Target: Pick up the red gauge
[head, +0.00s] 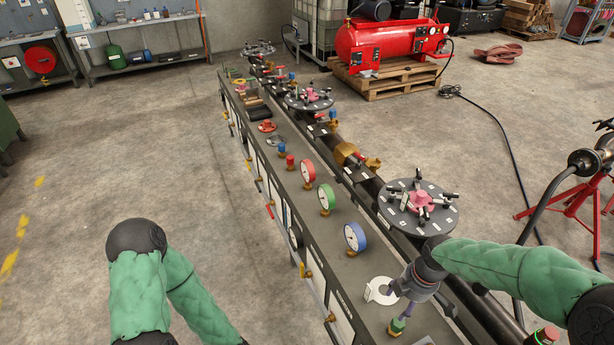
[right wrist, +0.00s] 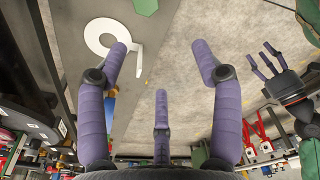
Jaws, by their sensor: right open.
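The red gauge (head: 308,172) has a white dial in a red rim and stands upright on the long grey bench (head: 290,205). It is in the head view, behind the green gauge (head: 327,198) and the blue gauge (head: 355,238). My right gripper (head: 408,291) is low over the near end of the bench, well nearer than the red gauge. In the right wrist view its purple fingers (right wrist: 160,65) are spread with nothing between them. My left gripper (right wrist: 262,62) shows at the right of that view, fingers apart and empty. The red gauge is not identifiable there.
A dark round plate (head: 418,207) with a pink hub stands right of the gauges. Red and blue fittings (head: 290,162) stand just behind the red gauge.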

